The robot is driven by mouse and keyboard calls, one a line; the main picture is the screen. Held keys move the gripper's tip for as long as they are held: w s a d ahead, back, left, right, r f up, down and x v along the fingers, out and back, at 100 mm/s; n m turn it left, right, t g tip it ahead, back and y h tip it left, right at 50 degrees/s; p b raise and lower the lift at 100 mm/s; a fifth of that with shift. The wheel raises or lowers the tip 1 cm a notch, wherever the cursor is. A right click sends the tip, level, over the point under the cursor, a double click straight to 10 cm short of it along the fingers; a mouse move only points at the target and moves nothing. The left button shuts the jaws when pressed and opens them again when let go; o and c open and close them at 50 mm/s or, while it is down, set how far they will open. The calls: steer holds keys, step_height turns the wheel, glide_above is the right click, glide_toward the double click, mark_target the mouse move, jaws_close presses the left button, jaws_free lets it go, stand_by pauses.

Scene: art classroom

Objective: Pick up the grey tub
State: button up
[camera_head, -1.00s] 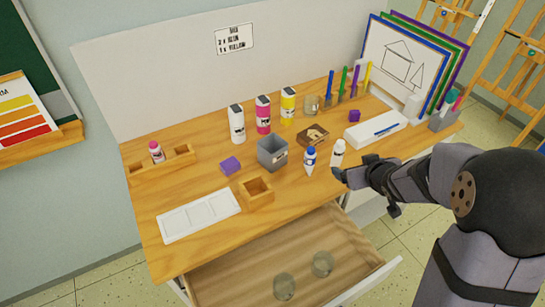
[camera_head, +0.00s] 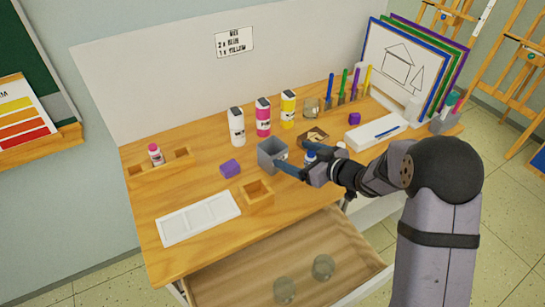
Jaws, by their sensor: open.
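The grey tub (camera_head: 268,151) is a small square open-topped container standing upright near the middle of the wooden table (camera_head: 200,244). My gripper (camera_head: 280,164) is at the tub's right side, open, with its fingers pointing left toward it. One finger reaches to the tub's front right and the other is near its back right edge. I cannot tell whether the fingers touch the tub. The tub's lower right part is partly hidden by my gripper.
Paint bottles (camera_head: 263,117) stand behind. The drawer (camera_head: 346,257) below is open, holding two glass jars (camera_head: 284,290).

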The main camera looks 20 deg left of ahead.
mark_target(278, 145)
steer(key=shift+x, duration=1.95)
steer(key=shift+a+p, duration=0.1)
steer(key=shift+p, duration=0.2)
steer(key=shift+p+x, duration=0.85)
steer(key=shift+x, duration=1.65)
steer(key=shift+w+f, duration=0.1)
steer(key=shift+c, duration=0.4)
steer(key=c, duration=1.5)
steer(key=shift+c, duration=0.7)
step_height(278, 145, up, 10)
steer(key=shift+b, duration=0.35)
